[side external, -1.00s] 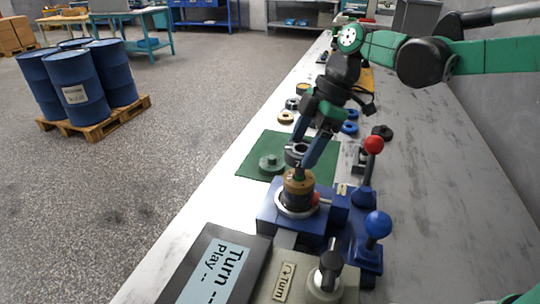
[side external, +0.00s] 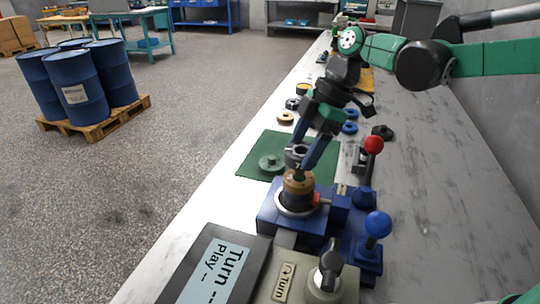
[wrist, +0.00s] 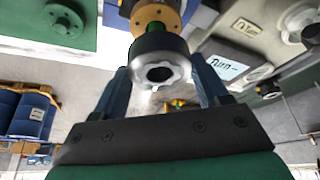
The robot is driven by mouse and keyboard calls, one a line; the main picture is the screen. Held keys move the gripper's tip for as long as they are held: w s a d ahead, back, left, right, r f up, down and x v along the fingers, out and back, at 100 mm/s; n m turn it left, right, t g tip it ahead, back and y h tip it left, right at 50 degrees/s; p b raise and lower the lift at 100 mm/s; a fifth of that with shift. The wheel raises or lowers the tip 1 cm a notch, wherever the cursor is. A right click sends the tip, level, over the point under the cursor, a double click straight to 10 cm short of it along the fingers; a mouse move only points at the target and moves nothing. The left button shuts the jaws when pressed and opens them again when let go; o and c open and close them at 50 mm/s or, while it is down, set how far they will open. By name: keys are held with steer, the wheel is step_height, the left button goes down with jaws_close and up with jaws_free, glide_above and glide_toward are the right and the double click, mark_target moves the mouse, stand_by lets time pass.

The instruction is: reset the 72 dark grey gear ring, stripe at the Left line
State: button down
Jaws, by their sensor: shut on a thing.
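The dark grey gear ring (wrist: 160,60) is held between the two blue fingers of my gripper (side external: 308,156), which is shut on it. In the side external view the ring (side external: 296,153) is tilted and sits just above the brass-coloured top of the motor stack (side external: 298,185) on the blue base (side external: 268,215). In the wrist view the ring's pale toothed bore faces the camera, with the brass part (wrist: 155,14) behind it. I cannot make out a stripe or the Left line.
A green mat (side external: 250,166) with a grey-green flanged part (side external: 271,162) lies behind the base. Levers with a red knob (side external: 374,144) and a blue knob (side external: 378,224) stand to the right. A display (side external: 215,268) and a Turn box (side external: 300,285) are in front.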

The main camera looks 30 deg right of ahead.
mark_target(294, 151)
steer(key=shift+f, duration=0.55)
stand_by(1.1)
steer(key=shift+f, duration=0.65)
steer(key=shift+f, duration=0.45)
stand_by(0.3)
jaws_free()
steer(key=shift+r, duration=3.5)
